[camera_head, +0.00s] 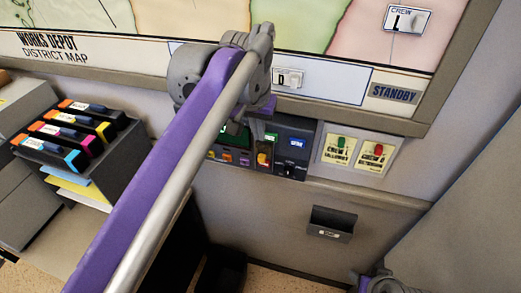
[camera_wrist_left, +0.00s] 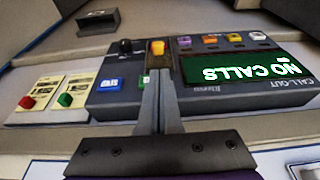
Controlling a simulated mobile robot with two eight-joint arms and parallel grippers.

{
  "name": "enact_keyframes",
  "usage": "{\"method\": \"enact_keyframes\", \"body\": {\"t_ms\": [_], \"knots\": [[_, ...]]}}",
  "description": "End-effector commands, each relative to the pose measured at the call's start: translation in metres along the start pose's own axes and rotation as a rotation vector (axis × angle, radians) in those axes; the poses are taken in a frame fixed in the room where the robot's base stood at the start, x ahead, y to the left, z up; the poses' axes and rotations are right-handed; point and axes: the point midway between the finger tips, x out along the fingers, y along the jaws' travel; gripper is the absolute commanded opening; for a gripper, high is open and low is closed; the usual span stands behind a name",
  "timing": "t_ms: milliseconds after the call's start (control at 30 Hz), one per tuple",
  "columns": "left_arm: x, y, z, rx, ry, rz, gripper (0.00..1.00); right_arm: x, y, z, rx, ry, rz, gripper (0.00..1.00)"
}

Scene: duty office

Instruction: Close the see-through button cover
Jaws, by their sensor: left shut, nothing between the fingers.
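A dark call-out panel (camera_head: 290,132) is on the wall below the map, and it fills the middle of the left wrist view (camera_wrist_left: 215,104). It carries a yellow button (camera_wrist_left: 158,48), which also shows in the head view (camera_head: 263,159). I cannot make out the see-through cover clearly in either view. My left gripper (camera_wrist_left: 157,72) is shut and empty, its fingertips in front of the panel just by the yellow button. I cannot tell whether they touch anything. In the head view my left arm hides part of the panel. My right gripper is not in view.
The panel also has a green "NO CALLS" display (camera_wrist_left: 240,68), a black knob (camera_wrist_left: 125,47) and several small coloured buttons. Two crew cards (camera_head: 357,152) are to its right. A small dark tray (camera_head: 332,224) hangs below.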

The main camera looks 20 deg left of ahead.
Motion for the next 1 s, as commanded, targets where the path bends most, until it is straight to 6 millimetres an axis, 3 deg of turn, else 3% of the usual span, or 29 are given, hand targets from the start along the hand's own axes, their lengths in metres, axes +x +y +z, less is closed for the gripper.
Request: {"method": "enact_keyframes", "body": {"t_ms": [100,333,500,867,1000], "knots": [[0.026,0.000,0.000,0.000,0.000,0.000,0.00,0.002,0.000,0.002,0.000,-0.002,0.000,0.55],[0.059,0.000,0.008,0.000,0.001,0.000,0.00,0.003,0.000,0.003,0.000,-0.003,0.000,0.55],[0.069,0.000,0.011,0.000,0.001,0.000,0.00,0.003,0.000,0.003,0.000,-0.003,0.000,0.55],[0.070,0.000,0.012,0.000,0.000,0.000,0.00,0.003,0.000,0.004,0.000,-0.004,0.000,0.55],[0.083,0.000,0.016,0.000,-0.002,0.000,0.00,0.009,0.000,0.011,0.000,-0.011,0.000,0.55]]}}
